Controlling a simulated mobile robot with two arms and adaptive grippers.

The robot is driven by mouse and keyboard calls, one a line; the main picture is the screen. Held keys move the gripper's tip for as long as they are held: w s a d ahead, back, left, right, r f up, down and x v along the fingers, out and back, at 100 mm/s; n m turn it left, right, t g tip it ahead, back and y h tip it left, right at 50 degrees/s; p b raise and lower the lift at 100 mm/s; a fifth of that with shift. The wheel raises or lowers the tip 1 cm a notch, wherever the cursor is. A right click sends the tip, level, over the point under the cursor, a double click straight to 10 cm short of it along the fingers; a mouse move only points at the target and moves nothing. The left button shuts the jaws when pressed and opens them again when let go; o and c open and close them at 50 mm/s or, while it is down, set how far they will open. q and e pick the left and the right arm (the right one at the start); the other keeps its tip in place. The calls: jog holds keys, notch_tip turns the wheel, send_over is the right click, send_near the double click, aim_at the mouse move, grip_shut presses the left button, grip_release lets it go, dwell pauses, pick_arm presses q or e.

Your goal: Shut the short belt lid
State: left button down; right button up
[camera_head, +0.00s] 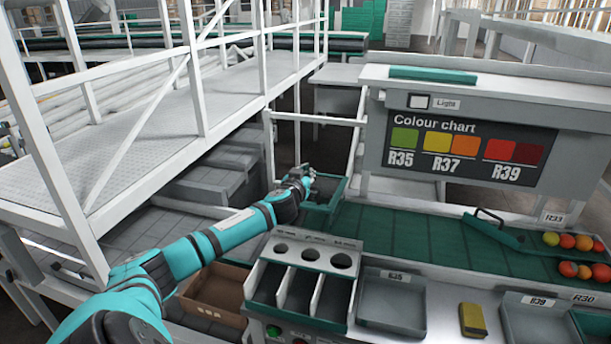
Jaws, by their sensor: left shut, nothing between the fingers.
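The short green belt (390,232) runs along the bench below the colour chart. At its left end is a small green framed part (325,196), which may be the lid; I cannot tell its exact angle. My left gripper (308,175) is shut and empty beside the upper left of this part. It partly covers the part, and I cannot tell whether they touch. A green bar (497,233) with a dark handle (488,214) lies slantwise across the right part of the belt. My right gripper is out of view.
Several tomatoes (567,241) lie at the belt's right end. In front stand a grey divided holder (311,242), a grey tray (392,303) and a yellow block (472,320). A cardboard box (214,298) is below my left arm. A white railing (265,70) stands at left.

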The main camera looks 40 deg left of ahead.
pick_arm(q)
jog(key=shift+s+d+f, duration=0.25)
jog(key=shift+s+f, duration=0.2)
jog(key=shift+s, duration=0.15)
jog(key=shift+f, duration=0.15)
